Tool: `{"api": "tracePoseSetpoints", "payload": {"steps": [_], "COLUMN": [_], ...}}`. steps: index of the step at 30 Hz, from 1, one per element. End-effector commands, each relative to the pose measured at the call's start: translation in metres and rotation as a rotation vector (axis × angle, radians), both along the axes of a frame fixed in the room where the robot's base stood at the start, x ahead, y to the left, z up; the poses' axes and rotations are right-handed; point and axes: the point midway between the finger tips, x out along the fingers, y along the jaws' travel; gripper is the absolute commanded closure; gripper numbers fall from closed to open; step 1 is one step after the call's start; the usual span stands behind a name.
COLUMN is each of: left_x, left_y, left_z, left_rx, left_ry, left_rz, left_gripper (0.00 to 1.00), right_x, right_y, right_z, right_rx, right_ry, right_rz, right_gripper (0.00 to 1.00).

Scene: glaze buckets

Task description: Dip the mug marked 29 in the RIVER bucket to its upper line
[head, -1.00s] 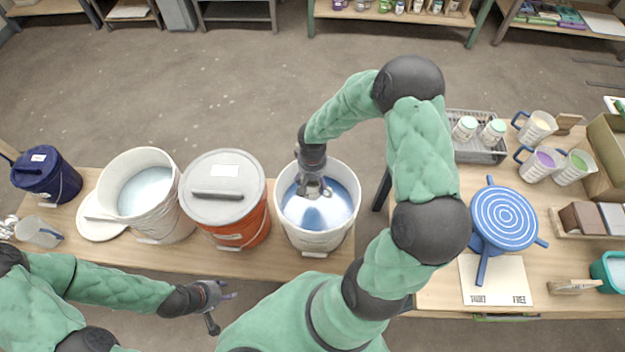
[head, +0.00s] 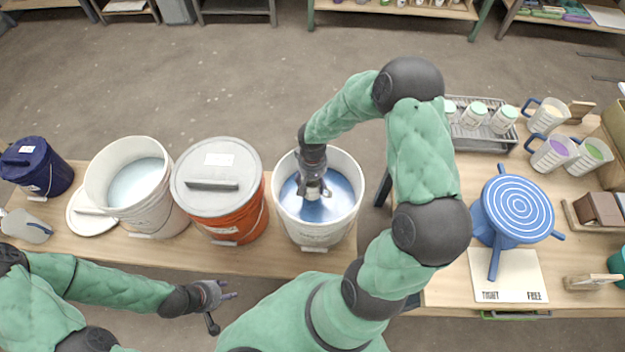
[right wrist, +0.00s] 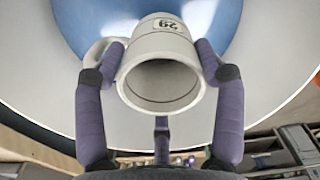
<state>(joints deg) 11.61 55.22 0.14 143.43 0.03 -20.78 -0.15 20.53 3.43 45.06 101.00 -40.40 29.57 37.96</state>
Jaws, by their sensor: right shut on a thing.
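The white mug marked 29 (right wrist: 165,75) is in my right gripper (right wrist: 161,55), whose purple fingers press its sides. One round end with a dark hollow faces the wrist camera; its number looks upside down and the handle is at the left. In the head view the right gripper (head: 313,182) reaches down inside the rim of a white bucket (head: 318,232) of blue glaze (head: 342,190). The mug (head: 313,195) shows only as a small pale patch there. My left gripper (head: 224,292) is open and empty in front of the table.
A lidded orange bucket (head: 235,228) stands just left, then an open bucket of pale glaze (head: 135,185) and a dark blue lidded bucket (head: 38,167). On the right table are a blue banding wheel (head: 512,210), a rack of cups (head: 485,140) and glaze jugs (head: 550,152).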

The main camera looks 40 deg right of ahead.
Motion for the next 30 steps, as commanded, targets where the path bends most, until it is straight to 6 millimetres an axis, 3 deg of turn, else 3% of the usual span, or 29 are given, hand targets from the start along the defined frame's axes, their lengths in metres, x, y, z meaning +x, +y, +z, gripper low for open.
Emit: {"api": "tracePoseSetpoints", "payload": {"steps": [5, 17, 30], "left_x": [0.0, 0.0, 0.0], "left_y": [0.0, 0.0, 0.0], "left_z": [-0.013, -0.014, -0.046], "left_rx": [0.0, 0.0, 0.0], "left_ry": [0.0, 0.0, 0.0], "left_rz": [0.0, 0.0, 0.0], "left_gripper": [0.6, 0.6, 0.6], "right_x": [0.0, 0.0, 0.0], "right_y": [0.0, 0.0, 0.0], "right_z": [-0.013, -0.014, -0.047], "right_rx": [0.0, 0.0, 0.0], "right_ry": [-0.001, -0.001, -0.001], "right_rz": [0.0, 0.0, 0.0], "right_gripper": [0.76, 0.76, 0.76]}}
